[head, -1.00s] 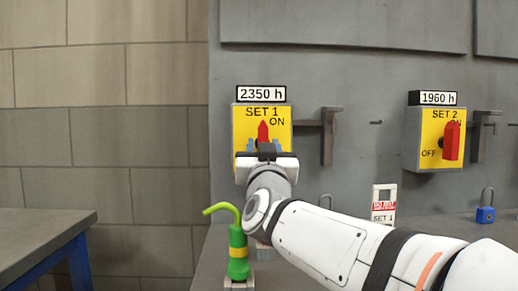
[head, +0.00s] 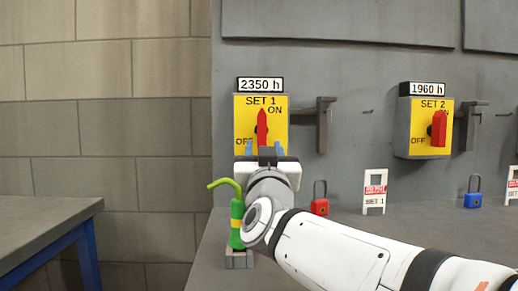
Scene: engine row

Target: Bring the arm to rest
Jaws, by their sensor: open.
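My gripper (head: 264,149) points at the wall in front of the SET 1 switch box, its blue fingertips apart and nothing seen between them. It overlaps the lower edge of the yellow SET 1 box (head: 278,133) in the picture; I cannot tell whether it touches. The red SET 1 handle (head: 262,128) stands upright, just above the fingertips, pointing near ON. My white arm reaches in from the lower right, over the grey bench.
A green bottle with a bent spout (head: 236,220) stands close left of my wrist. A red padlock (head: 319,199), a SET 1 tag (head: 374,192) and a blue padlock (head: 474,191) stand along the bench (head: 450,228). The SET 2 box (head: 428,128) is at right. A table (head: 45,230) is at left.

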